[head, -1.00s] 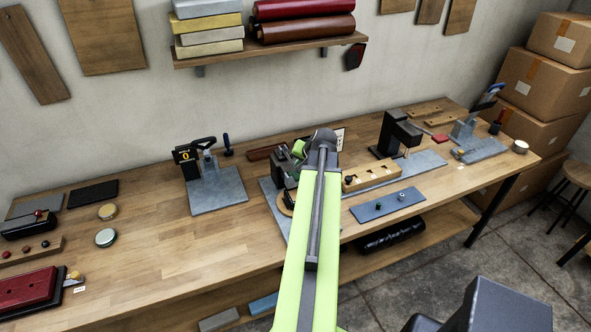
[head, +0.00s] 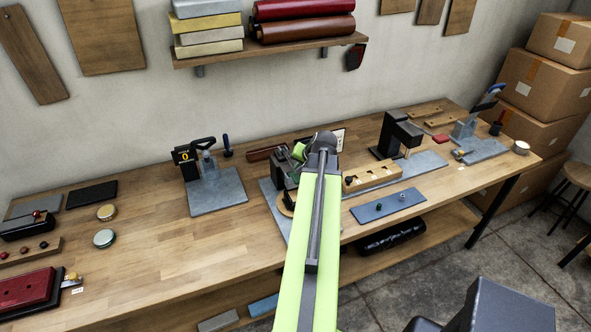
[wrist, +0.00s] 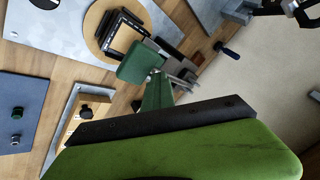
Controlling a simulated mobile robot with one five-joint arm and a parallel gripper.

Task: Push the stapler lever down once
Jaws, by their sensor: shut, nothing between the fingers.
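A lever device with a black handle (head: 203,142) and a display reading 0 stands upright on a grey plate (head: 218,197), left of my arm; it looks like the stapler. Its handle is raised. In the wrist view, part of it shows at the top right edge (wrist: 303,12). My gripper (head: 299,150) is to the right of the device, apart from it, mostly hidden by my own arm in the head view. It is shut and empty. In the wrist view, green gripper parts (wrist: 158,92) fill the lower middle.
A grey fixture plate with a round wooden disc (wrist: 97,22) lies below my gripper. A wooden block with knobs (head: 372,176) and a blue-grey panel (head: 390,206) are to the right. A blue-handled tool (head: 227,145) stands behind the lever device.

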